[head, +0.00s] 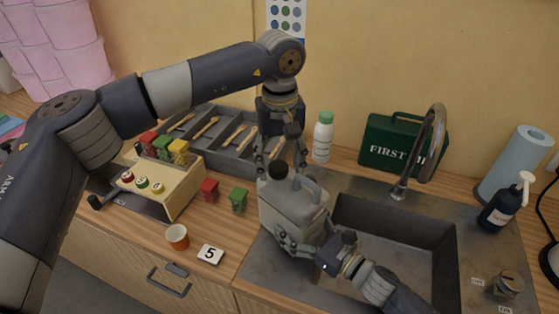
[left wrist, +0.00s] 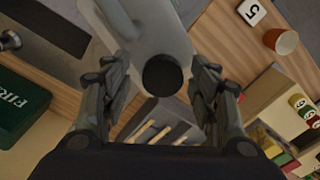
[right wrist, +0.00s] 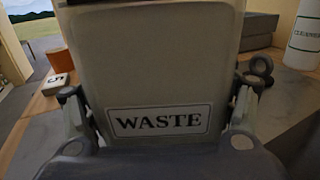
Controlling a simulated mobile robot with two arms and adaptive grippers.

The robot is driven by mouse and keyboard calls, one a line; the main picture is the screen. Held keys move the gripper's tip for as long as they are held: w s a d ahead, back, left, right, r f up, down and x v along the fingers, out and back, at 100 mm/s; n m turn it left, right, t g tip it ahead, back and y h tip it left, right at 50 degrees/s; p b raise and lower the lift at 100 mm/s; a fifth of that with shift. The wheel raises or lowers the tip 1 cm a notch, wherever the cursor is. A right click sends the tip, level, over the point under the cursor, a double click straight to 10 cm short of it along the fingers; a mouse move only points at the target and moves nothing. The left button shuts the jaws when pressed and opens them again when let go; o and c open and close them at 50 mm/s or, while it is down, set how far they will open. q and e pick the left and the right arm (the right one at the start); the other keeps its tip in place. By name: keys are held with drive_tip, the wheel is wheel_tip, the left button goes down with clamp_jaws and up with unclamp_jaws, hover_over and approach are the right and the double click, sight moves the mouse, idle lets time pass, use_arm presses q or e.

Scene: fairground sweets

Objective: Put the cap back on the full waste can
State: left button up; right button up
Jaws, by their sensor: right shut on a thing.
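The waste can (head: 290,205), a grey jerrycan with a handle on top, stands upright by the left edge of the sink. Its WASTE label (right wrist: 160,121) faces the right wrist camera. The black cap (head: 278,169) is at the can's top left corner, over its spout; it also shows in the left wrist view (left wrist: 162,74). I cannot tell whether it is screwed tight. My left gripper (head: 283,156) points down above the cap, fingers open on either side with gaps. My right gripper (head: 306,243) is shut on the can's lower body.
The sink basin (head: 395,240) and tap (head: 433,140) are right of the can. A white bottle (head: 322,138) and green first-aid box (head: 392,143) stand behind.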

use_arm(q)
drive_tip(key=shift+a+r, duration=0.1)
drive_tip(key=shift+r, duration=2.15)
drive_tip(key=shift+c, duration=0.4)
drive_tip(key=n, duration=0.5)
drive_tip(key=shift+w+r+n, duration=0.1)
drive_tip(key=shift+r+n, duration=0.2)
drive_tip(key=shift+r, duration=0.05)
drive_tip(key=n, duration=0.4)
drive_tip(key=r+n, duration=0.1)
drive_tip(key=n, duration=0.1)
drive_tip(key=shift+n, duration=0.4)
drive_tip(key=n, duration=0.6)
drive_tip(key=shift+r+n, duration=0.35)
drive_tip(key=shift+n, duration=0.05)
drive_tip(key=n, duration=0.6)
drive_tip(key=shift+r, duration=0.4)
